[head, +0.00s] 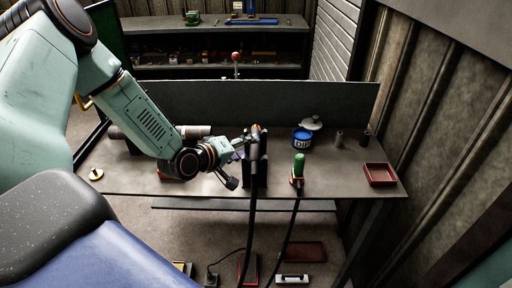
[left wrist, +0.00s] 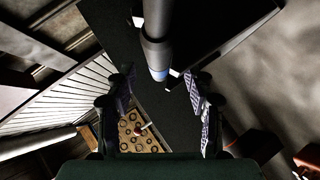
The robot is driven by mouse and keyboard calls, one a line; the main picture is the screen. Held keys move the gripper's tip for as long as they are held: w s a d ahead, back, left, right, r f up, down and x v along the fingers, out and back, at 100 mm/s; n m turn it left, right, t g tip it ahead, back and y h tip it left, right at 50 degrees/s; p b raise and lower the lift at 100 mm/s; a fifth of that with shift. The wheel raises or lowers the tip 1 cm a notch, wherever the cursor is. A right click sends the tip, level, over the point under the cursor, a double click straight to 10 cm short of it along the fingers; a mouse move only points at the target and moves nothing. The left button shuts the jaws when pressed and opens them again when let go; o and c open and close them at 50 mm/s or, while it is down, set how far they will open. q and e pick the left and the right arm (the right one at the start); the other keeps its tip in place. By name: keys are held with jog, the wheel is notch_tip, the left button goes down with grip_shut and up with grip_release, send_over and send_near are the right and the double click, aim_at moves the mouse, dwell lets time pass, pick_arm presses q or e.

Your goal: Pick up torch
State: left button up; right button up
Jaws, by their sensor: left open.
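The torch (head: 256,132) appears to be the dark upright piece with an orange-brown top in a dark stand (head: 255,172) at the table's front edge; a black hose hangs below it. My left gripper (head: 240,150) is just left of the torch and stand. In the left wrist view, the open fingers of my left gripper (left wrist: 161,82) have a grey cylinder (left wrist: 157,45) with a blue band between and beyond their tips, probably part of the torch. I cannot tell whether they touch it. My right gripper is not in view.
A green-handled tool (head: 299,164) with a hose stands to the right. A blue tin (head: 302,139), a red tray (head: 380,174) and a grey cylinder (head: 193,131) are on the table (head: 335,182). A dark panel (head: 320,103) closes the table's back.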

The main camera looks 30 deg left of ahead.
pick_arm(q)
jog(key=shift+b+x, duration=0.45)
jog(key=shift+x, duration=1.95)
jog(key=shift+w+a, duration=0.15)
jog(key=shift+w, duration=0.25)
jog(key=shift+s, duration=0.15)
jog(key=shift+s+r, duration=0.15)
jog(key=shift+r, duration=0.05)
jog(key=c, duration=0.3)
jog(key=shift+w+f, duration=0.15)
jog(key=shift+w, duration=0.1)
jog(key=c, duration=0.5)
grip_shut()
